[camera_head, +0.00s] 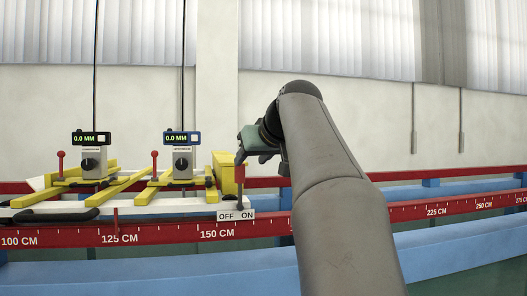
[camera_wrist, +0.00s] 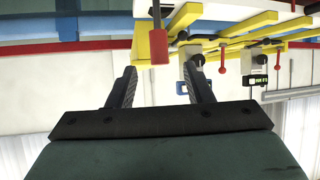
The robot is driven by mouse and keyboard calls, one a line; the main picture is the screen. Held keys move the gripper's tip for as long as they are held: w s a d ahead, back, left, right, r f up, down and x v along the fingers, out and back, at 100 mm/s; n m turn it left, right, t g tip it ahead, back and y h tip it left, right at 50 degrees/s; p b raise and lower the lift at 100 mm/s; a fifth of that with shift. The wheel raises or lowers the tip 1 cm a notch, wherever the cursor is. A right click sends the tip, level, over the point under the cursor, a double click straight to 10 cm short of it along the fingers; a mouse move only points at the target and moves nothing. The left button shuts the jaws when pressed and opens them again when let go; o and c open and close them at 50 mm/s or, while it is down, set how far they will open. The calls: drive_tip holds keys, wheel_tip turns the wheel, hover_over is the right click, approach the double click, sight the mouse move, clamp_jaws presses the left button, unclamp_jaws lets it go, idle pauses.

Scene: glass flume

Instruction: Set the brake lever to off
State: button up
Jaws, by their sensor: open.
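The brake lever (camera_head: 240,175) has a red handle on a thin stem and stands just above a white label (camera_head: 235,215) reading OFF and ON. Its stem meets the label's top between the two words, a little nearer ON. In the wrist view, which looks upside down, the red lever handle (camera_wrist: 158,47) shows beyond the fingertips, roughly between them. My gripper (camera_wrist: 163,78) is open, with nothing between its fingers. In the head view, my gripper (camera_head: 264,156) is beside and slightly above the lever handle; whether it touches is unclear.
A yellow carriage frame (camera_head: 132,186) carries two gauges (camera_head: 92,160) (camera_head: 182,160) reading 0.0 MM. Thinner red-knobbed levers (camera_head: 61,155) (camera_head: 154,155) stand left of them. A red scale rail (camera_head: 420,211) runs along the front. Free space lies right of the lever.

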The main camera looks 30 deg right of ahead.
drive_tip(key=v, duration=0.6)
drive_tip(key=shift+r, duration=0.1)
drive_tip(key=s+a+f+g+y, duration=0.1)
drive_tip(key=a+f+g, duration=0.3)
drive_tip(key=f, duration=1)
drive_tip(key=s+a+f+g+y, duration=0.1)
drive_tip(key=a+f+g, duration=0.1)
drive_tip(key=a+f, duration=0.8)
drive_tip(key=s+a+f+g, duration=0.1)
drive_tip(key=s+f, duration=0.5)
drive_tip(key=f, duration=0.3)
drive_tip(key=s+a+f+g, duration=0.2)
drive_tip(key=s+f, duration=0.4)
drive_tip(key=f, duration=0.4)
drive_tip(key=s+a+f+g+h, duration=0.1)
drive_tip(key=s+a+f+g, duration=0.1)
drive_tip(key=s+f, duration=0.5)
wheel_tip(320, 180, down, 3)
drive_tip(key=shift+r+n, duration=0.15)
drive_tip(key=shift+n, duration=0.15)
